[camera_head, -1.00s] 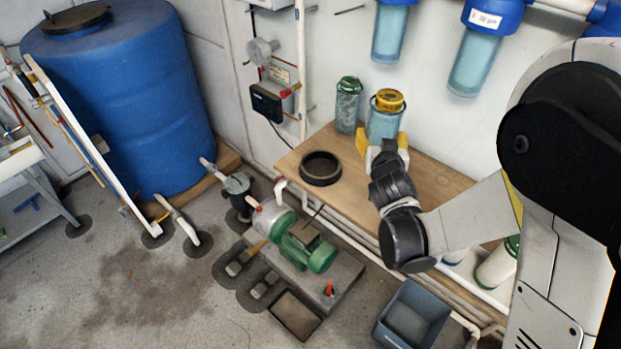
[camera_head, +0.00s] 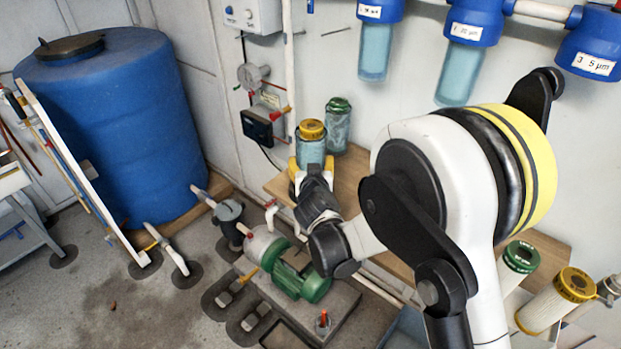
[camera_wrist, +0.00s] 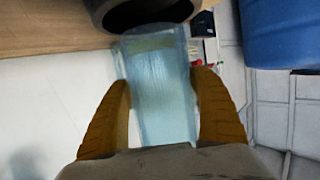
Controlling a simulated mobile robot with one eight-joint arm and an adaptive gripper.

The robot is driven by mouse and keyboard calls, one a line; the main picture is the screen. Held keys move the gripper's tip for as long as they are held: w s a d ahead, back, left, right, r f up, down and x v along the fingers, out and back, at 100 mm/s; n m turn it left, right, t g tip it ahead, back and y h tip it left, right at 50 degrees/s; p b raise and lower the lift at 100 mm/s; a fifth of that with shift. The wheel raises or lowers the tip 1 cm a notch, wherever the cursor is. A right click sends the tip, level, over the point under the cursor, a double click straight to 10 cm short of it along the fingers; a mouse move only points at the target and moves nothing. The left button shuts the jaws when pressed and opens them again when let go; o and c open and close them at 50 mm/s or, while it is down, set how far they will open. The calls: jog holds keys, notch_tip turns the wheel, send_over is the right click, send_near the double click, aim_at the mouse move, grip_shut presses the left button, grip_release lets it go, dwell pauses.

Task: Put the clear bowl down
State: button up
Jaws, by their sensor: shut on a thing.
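In the wrist view, the yellow fingers (camera_wrist: 162,105) flank the clear bowl (camera_wrist: 160,75). Beyond the bowl's far end is a black ring (camera_wrist: 145,12) on the wooden bench (camera_wrist: 45,28). The bowl's end overlaps the ring in this view; I cannot tell whether they touch. My gripper hides the ring in the head view.
A green-capped clear container (camera_head: 338,128) stands just right of the bowl, close to the wall. Blue filter heads (camera_head: 475,22) hang on the wall above. White cartridges (camera_head: 548,303) stand at the right.

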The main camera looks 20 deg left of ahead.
notch_tip(320, 180, down, 4)
jog(key=shift+a+f+b, duration=0.1)
jog(key=shift+b, duration=1.1)
jog(key=o, duration=1.4)
jog(key=shift+o, duration=0.2)
jog(key=shift+s+r, duration=0.25)
jog(key=shift+s, duration=0.05)
jog(key=p+v, duration=0.2)
jog(key=v, duration=0.9)
jog(key=shift+d+p, duration=0.2)
jog(key=shift+p, duration=0.1)
